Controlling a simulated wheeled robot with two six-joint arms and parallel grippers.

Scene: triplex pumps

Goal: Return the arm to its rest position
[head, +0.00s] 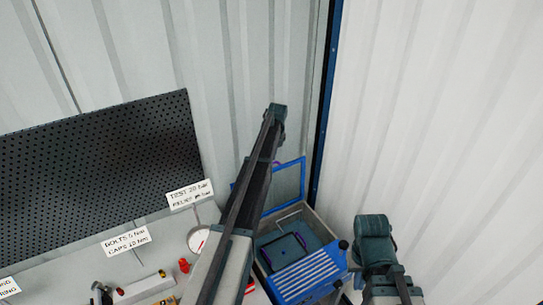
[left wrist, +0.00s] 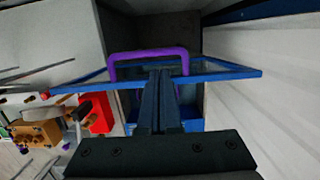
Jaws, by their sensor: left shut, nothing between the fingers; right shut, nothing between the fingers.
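My left arm (head: 232,215) reaches up from the bottom of the head view, and its gripper is hidden behind the links. In the left wrist view my left gripper (left wrist: 160,100) is shut and empty. It is in front of a purple handle (left wrist: 146,55) and a blue-framed clear panel (left wrist: 220,72); I cannot tell whether it touches them. My right arm (head: 375,240) is folded at the lower right of the head view. Its gripper is shut, with no held object visible; its fingers are hard to make out.
A grey bin with a blue ribbed part (head: 306,276) stands beneath the left arm, near the wall corner. A grey bench (head: 75,285) holds signs, a round white dial (head: 198,240) and small parts. A black pegboard (head: 95,175) stands behind. A corrugated wall (head: 450,130) closes off the right.

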